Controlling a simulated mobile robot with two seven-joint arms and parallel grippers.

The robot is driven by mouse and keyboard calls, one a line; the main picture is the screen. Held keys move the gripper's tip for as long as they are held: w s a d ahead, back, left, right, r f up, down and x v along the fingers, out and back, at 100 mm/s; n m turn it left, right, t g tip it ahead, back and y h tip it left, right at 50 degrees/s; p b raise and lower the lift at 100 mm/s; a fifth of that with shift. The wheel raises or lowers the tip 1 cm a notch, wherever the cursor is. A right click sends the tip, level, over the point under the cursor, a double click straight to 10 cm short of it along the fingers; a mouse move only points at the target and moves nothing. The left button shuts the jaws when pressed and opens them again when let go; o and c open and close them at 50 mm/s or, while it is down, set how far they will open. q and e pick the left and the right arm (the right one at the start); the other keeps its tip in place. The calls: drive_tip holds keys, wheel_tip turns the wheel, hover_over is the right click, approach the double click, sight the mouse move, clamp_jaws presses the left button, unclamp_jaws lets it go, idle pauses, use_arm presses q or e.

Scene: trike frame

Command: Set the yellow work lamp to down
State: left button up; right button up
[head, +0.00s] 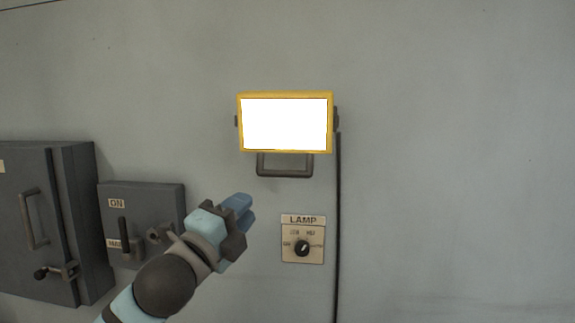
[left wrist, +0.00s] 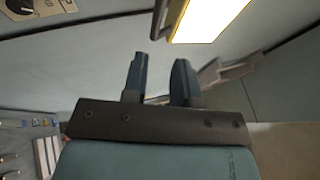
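The yellow work lamp (head: 285,94) is on the grey wall, its white face lit and turned toward me. A dark handle (head: 285,172) hangs below it. In the left wrist view the lamp (left wrist: 207,20) is at the top, beyond my fingertips. A LAMP panel (head: 303,254) with a black knob (head: 302,248) is on the wall below it; part of the panel shows at the top left of the left wrist view (left wrist: 62,5). My left gripper (head: 241,206) is below and left of the lamp, touching nothing, its blue fingers apart and empty. My right gripper is out of view.
A dark switch box (head: 150,196) marked ON, with a lever, is on the wall left of my left gripper. A larger grey cabinet (head: 22,226) with a handle and latch is at the far left. A black cable (head: 338,220) runs down right of the lamp. The wall further right is clear.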

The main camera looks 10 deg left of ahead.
sight(279, 176)
use_arm(q)
drive_tip(key=p+x, duration=0.3)
drive_tip(key=x, duration=0.9)
drive_tip(key=shift+w+p, duration=0.1)
drive_tip(key=shift+p, duration=0.3)
drive_tip(key=shift+w+d, duration=0.25)
drive_tip(key=shift+w, duration=0.2)
clamp_jaws()
